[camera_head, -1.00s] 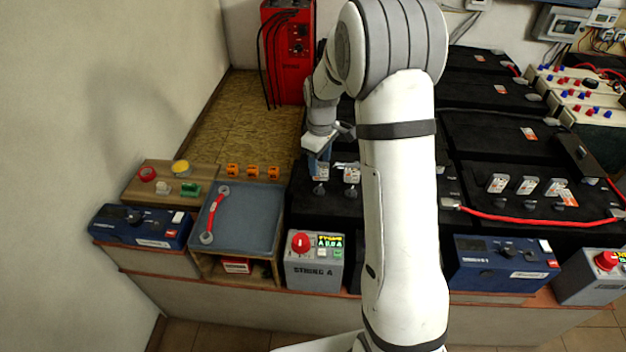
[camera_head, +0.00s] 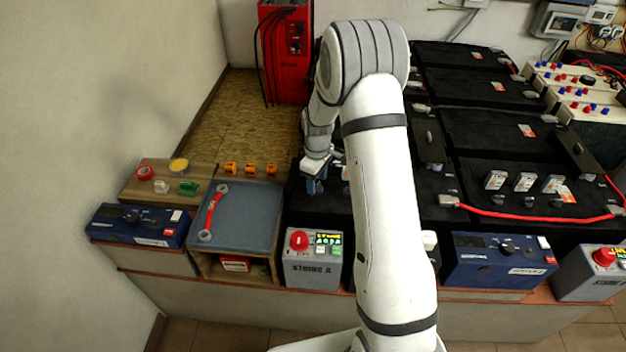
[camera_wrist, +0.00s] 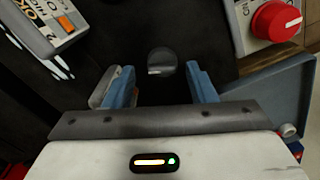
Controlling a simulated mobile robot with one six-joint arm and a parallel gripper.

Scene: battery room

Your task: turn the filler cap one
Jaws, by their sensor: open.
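My gripper (camera_wrist: 162,88) is open, with its two blue fingers apart and nothing held between them. In the wrist view, a round dark grey cap (camera_wrist: 161,62) with a raised bar across it sits on the black battery top (camera_wrist: 200,25). It lies just beyond the fingertips, between their lines, and no touch shows. In the head view, my gripper (camera_head: 315,183) hangs low over the left battery, behind the String A box, and hides the cap under it. Which cap is number one cannot be read.
A pale labelled module (camera_wrist: 35,25) is beside the cap. A blue-grey tray (camera_head: 245,218) holds a red-handled tool (camera_head: 213,213). A red cable (camera_head: 520,216) crosses the right battery.

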